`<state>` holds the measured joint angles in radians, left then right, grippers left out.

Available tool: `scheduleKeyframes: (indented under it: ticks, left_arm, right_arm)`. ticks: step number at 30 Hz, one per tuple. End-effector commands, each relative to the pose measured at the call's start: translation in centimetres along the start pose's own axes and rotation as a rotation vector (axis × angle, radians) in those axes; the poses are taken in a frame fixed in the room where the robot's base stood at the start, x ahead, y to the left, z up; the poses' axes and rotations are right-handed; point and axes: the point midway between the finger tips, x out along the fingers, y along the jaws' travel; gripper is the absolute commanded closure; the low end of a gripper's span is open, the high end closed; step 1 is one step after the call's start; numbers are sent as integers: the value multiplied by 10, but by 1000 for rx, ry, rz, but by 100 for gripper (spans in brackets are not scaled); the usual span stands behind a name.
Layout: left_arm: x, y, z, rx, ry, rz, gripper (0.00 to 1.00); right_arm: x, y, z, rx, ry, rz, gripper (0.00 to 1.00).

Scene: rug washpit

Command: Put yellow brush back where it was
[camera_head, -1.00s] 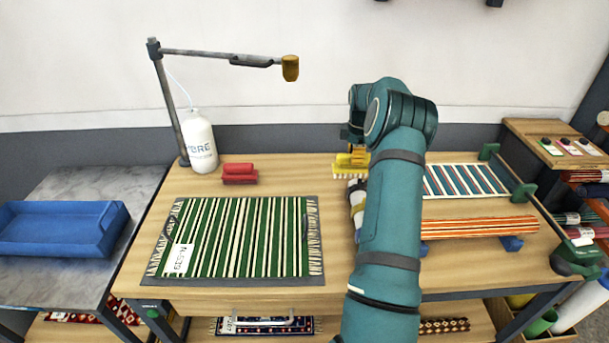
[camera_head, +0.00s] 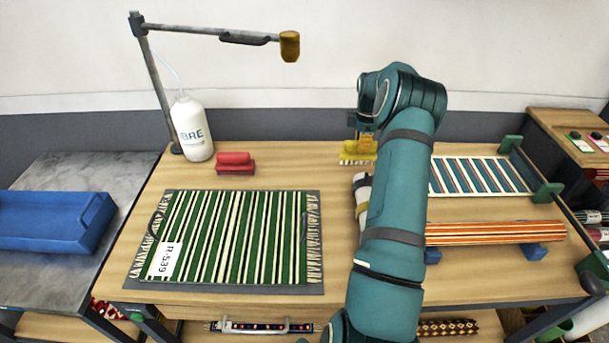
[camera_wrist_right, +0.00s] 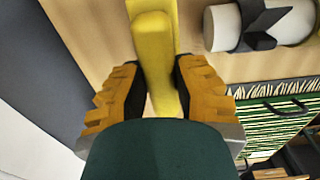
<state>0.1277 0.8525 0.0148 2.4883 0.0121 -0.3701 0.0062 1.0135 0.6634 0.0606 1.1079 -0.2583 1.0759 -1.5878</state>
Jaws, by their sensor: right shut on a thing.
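The yellow brush (camera_head: 357,151) is at the back of the wooden table, right of the middle, with its pale bristles facing down. My right gripper (camera_head: 366,131) reaches it from above and is shut on its handle. In the right wrist view the yellow handle (camera_wrist_right: 155,60) lies between the two orange-padded fingers of the right gripper (camera_wrist_right: 160,92). I cannot tell whether the bristles touch the tabletop. My left gripper is out of view.
A red brush (camera_head: 235,164) and a white bottle (camera_head: 192,130) stand at the back left. A green striped rug (camera_head: 235,235) lies in front. A white roll with dark bands (camera_head: 361,195) is just before the yellow brush, partly behind my arm. Bare tabletop (camera_head: 300,165) separates the brushes.

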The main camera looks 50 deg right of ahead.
Motion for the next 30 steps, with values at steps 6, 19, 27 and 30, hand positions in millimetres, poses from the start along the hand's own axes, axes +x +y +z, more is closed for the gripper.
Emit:
scheduleKeyframes:
  ticks: [6,19,27,30]
  left_arm:
    - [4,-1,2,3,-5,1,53]
    - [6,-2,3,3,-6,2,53]
    - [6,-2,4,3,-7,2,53]
    - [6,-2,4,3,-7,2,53]
  right_arm:
    - [10,0,-21,-5,2,2,100]
    - [10,0,-125,-5,1,2,100]
    - [10,1,-163,0,0,3,100]
    - [10,1,-167,-1,0,2,100]
